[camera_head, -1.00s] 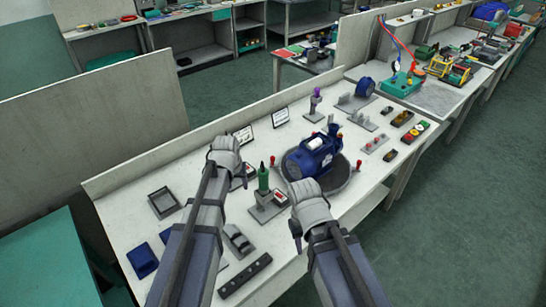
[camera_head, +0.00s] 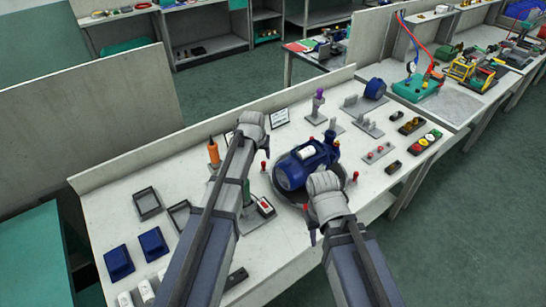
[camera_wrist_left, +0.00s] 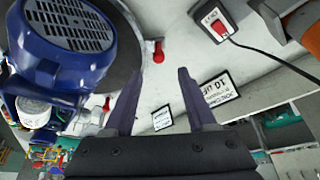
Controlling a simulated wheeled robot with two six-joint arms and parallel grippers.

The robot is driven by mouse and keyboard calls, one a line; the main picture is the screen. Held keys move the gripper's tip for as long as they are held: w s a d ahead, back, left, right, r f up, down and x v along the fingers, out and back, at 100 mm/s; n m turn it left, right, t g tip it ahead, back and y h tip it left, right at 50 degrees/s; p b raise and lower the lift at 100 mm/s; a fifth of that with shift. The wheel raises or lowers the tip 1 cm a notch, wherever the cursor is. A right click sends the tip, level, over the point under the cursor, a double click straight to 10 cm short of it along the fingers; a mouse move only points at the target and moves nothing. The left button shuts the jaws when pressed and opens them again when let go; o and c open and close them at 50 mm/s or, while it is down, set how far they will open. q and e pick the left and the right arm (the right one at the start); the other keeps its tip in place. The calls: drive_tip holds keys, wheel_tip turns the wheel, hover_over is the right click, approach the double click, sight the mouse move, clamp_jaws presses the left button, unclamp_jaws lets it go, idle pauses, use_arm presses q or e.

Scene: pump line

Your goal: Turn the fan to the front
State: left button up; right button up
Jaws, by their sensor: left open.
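A blue pump motor (camera_head: 294,170) lies on a dark round plate (camera_head: 283,196) on the bench. In the left wrist view, its round end with the slotted fan grille (camera_wrist_left: 72,22) shows at the upper left, facing that camera. My left gripper (camera_wrist_left: 158,74) is open and empty between its fingers, beside the motor and apart from it.
Red knobs (camera_head: 355,176) (camera_wrist_left: 158,52) stand beside the plate. Placards (camera_head: 279,117) stand at the back wall. Blue bins (camera_head: 153,244) lie front left.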

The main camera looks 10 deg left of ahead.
sight(263, 163)
use_arm(q)
drive_tip(key=shift+w+d, duration=0.1)
drive_tip(key=shift+f, duration=0.1)
drive_tip(key=b+x, duration=0.7)
drive_tip(key=shift+w+f, duration=0.2)
drive_tip(key=shift+f, duration=0.05)
drive_tip(key=shift+c, duration=0.3)
clamp_jaws()
idle(1.1)
